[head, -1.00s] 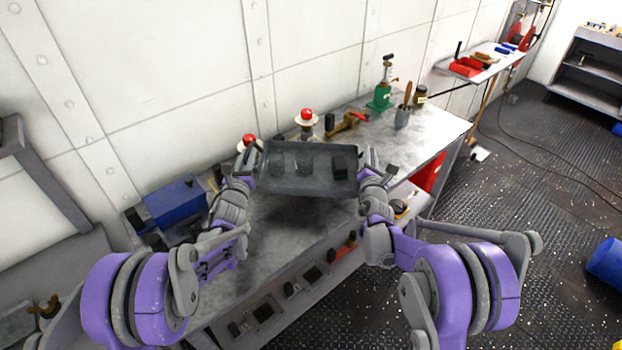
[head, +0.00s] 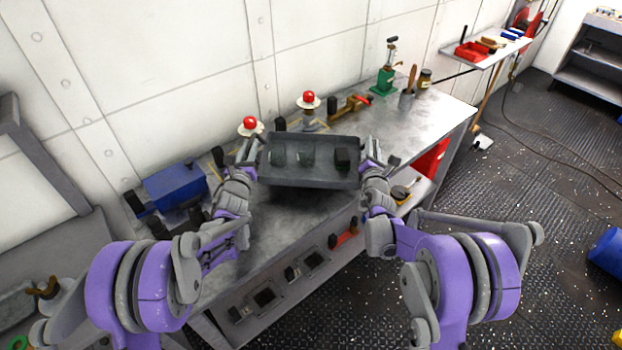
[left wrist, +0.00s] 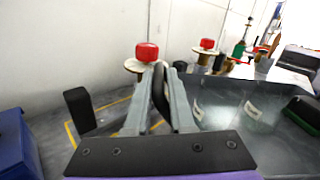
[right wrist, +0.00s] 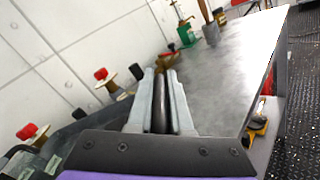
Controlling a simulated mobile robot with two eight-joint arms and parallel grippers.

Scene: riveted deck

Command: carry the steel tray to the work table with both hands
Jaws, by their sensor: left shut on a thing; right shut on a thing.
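The steel tray (head: 308,180) is a dark, shallow rectangular tray held above the grey work table (head: 290,222). It carries two glass-like pieces (head: 306,155) and a dark block (head: 343,159). My left gripper (head: 254,162) is shut on the tray's left end; in the left wrist view the fingers (left wrist: 160,95) close around a dark handle. My right gripper (head: 370,160) is shut on the right end; in the right wrist view its fingers (right wrist: 161,100) also close on a dark handle. I cannot tell the exact gap between tray and table.
A blue box-like tool (head: 176,192) sits at the table's left. Red-topped valves (head: 309,99), a brass-and-red tool (head: 350,106), a green stand (head: 386,80) and a cup (head: 407,99) line the back. The tabletop's right part (head: 440,110) is clear.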

